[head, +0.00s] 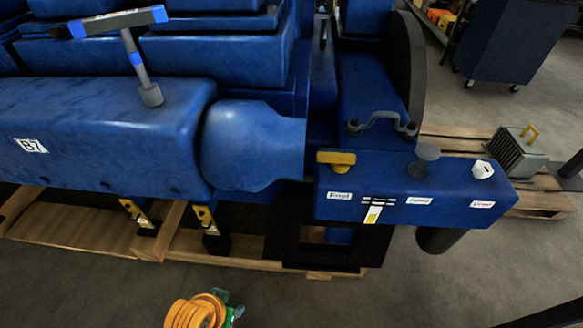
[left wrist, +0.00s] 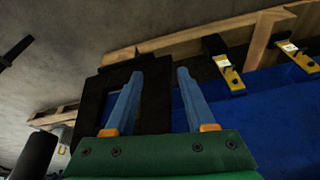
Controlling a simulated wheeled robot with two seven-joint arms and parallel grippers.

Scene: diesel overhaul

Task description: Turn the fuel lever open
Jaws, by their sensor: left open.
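The fuel lever (head: 336,158) is a yellow handle on the top front edge of the blue control box (head: 330,210), above a label that seems to read "Fuel". It lies roughly left to right in the head view. My left gripper (head: 237,312) shows only partly at the bottom of the head view, well below the lever and apart from it. In the left wrist view my left gripper (left wrist: 158,75) has two blue fingers spread apart with nothing between them. The lever is not visible in that view. My right gripper is in neither view.
A grey round knob (head: 428,152) and a white knob (head: 482,170) stand right of the lever. A T-shaped tool (head: 130,50) stands on the blue engine. Yellow brackets (head: 207,219) and a wooden pallet (head: 255,256) lie below. The floor in front is clear.

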